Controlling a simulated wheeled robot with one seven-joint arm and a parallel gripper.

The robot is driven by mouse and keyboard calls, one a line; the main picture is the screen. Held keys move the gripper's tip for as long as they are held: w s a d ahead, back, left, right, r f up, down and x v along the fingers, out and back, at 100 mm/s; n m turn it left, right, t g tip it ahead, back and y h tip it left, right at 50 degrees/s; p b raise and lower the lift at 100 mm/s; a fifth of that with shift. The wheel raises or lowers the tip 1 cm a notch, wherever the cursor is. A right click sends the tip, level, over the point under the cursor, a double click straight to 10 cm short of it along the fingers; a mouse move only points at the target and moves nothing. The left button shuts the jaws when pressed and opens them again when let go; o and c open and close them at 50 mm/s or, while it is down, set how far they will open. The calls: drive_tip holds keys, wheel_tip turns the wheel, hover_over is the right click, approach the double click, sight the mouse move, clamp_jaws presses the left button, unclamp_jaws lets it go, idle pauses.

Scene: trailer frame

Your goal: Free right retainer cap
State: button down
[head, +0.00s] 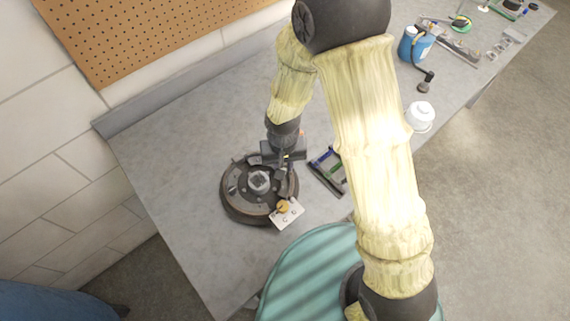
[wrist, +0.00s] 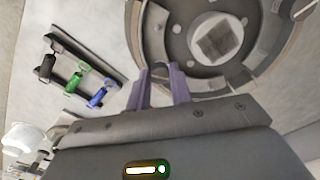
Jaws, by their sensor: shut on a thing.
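A round brake assembly (head: 232,202) lies on the grey bench, with a dark rim, curved shoes and a square-holed hub in its middle. It also shows in the wrist view (wrist: 205,83). My gripper (head: 285,168) reaches down over its right side. In the wrist view my two purple-grey fingers (wrist: 160,76) point at the curved shoe near the rim. They are shut on a small grey part (wrist: 160,70) at the shoe, apparently the right retainer cap. The fingers hide most of it, so I cannot tell whether it is still seated.
A dark rack (head: 325,172) with green and blue hand tools lies right of the assembly. A white plate with a yellow piece (head: 287,213) sits at its front right edge. A white tub (head: 420,116) and blue container (head: 415,45) stand farther right. The bench left is clear.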

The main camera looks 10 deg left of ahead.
drive_tip(key=n, duration=0.5)
drive_tip(key=shift+w+n, duration=0.1)
drive_tip(key=shift+n, duration=0.2)
drive_tip(key=n, duration=0.5)
drive_tip(key=shift+n, duration=0.4)
drive_tip(key=c, duration=1.3)
unclamp_jaws()
drive_tip(key=shift+o, duration=0.2)
wheel_tip(320, 180, up, 18)
drive_tip(key=p, duration=0.1)
drive_tip(key=shift+f, duration=0.25)
